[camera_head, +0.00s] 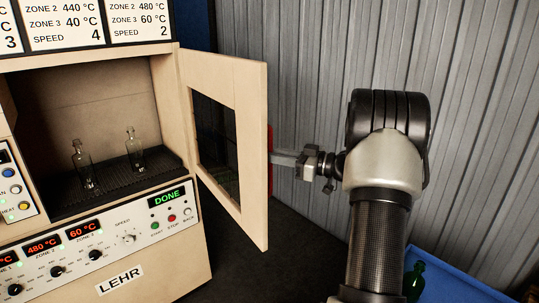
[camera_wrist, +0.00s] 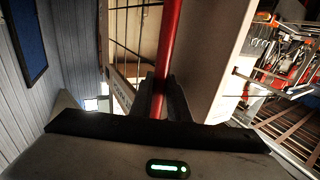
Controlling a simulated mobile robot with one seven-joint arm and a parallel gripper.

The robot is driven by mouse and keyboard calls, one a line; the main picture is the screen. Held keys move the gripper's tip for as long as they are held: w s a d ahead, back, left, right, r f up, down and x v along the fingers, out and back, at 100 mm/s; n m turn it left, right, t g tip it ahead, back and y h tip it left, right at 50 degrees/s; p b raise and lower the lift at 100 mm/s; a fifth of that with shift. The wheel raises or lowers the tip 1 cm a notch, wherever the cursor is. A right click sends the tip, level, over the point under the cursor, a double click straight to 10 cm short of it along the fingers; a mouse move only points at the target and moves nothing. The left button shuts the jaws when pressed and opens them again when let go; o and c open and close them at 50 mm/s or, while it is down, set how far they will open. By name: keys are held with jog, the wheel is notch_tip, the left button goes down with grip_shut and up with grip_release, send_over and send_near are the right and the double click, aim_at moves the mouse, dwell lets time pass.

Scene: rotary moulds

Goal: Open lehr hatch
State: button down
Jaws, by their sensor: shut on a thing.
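The lehr hatch (camera_head: 250,150) is a beige framed door with a dark window, swung wide open on the right side of the lehr (camera_head: 155,262). Its red handle (camera_wrist: 167,45) is a bar on the hatch's outer face; in the head view only a sliver of red shows past the hatch's edge. My gripper (camera_wrist: 160,98) is shut on the red handle, with a finger on each side of it. In the head view the fingertips are hidden behind the hatch edge. Two clear glass bottles (camera_head: 134,150) stand upright on the dark belt inside the lehr.
The lehr panel shows a green DONE display (camera_head: 167,197) above small buttons. A grey corrugated wall (camera_head: 310,60) stands behind my arm. A blue bin (camera_head: 450,280) with a green bottle (camera_head: 414,280) is at lower right. Dark floor lies below the hatch.

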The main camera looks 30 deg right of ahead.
jog(key=c, duration=1.7)
grip_release()
jog(key=shift+w+a, duration=0.1)
jog(key=b+v, duration=0.1)
jog(key=v, duration=1.6)
jog(key=shift+s, duration=0.2)
